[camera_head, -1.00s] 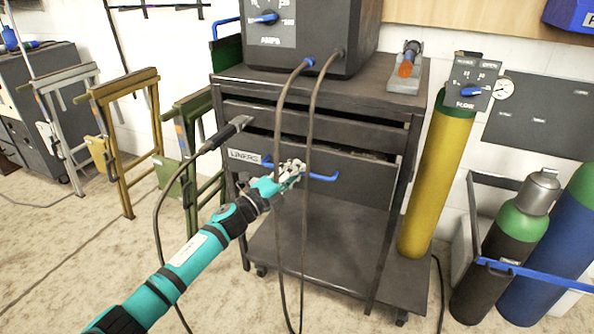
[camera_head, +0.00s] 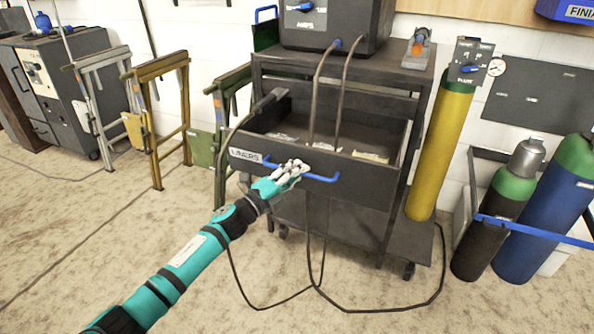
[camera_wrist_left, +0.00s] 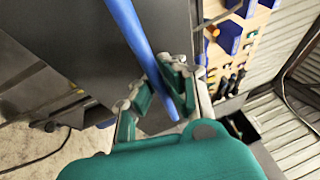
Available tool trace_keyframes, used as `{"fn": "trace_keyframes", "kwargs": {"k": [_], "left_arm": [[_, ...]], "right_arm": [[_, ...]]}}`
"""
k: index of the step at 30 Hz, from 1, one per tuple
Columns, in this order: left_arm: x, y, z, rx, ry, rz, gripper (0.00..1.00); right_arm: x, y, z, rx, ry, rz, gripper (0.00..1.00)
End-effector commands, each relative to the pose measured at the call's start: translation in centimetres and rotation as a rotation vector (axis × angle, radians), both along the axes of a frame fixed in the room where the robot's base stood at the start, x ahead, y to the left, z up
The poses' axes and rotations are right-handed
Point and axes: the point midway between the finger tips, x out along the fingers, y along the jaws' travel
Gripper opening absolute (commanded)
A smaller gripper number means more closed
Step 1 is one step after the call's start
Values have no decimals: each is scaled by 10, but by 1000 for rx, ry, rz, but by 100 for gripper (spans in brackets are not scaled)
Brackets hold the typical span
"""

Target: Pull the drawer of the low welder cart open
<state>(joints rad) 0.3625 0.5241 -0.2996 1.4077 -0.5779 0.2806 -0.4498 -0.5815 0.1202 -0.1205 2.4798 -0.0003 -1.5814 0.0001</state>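The low welder cart (camera_head: 268,66) is a dark metal cart with a welder on top. Its drawer (camera_head: 238,155), labelled "LINERS", stands pulled well out, and its inside shows with a few pale items on the bottom. A blue bar handle (camera_head: 322,178) runs across the drawer front. My left gripper (camera_head: 292,170) is at the middle of this handle. My right gripper is in neither current view.
Two dark cables hang from the welder (camera_head: 335,22) into the drawer area, and a cable loop (camera_head: 380,308) lies on the floor. A yellow cylinder (camera_head: 440,150) stands right of the cart.

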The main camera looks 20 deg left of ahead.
Motion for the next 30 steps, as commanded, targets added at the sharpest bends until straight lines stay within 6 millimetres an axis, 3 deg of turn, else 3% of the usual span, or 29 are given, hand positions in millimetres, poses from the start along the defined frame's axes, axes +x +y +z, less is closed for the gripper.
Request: {"fn": "trace_keyframes", "kwargs": {"k": [16, 23, 30], "left_arm": [[0, 0, -3, 5, 3, 2, 0], [0, 0, -1, 3, 2, 2, 32], [0, 0, 0, 1, 0, 0, 34]], "right_arm": [[0, 0, 0, 0, -2, 0, 40], [1, 0, 1, 0, -3, 0, 40], [2, 0, 1, 0, -6, -1, 40]]}}
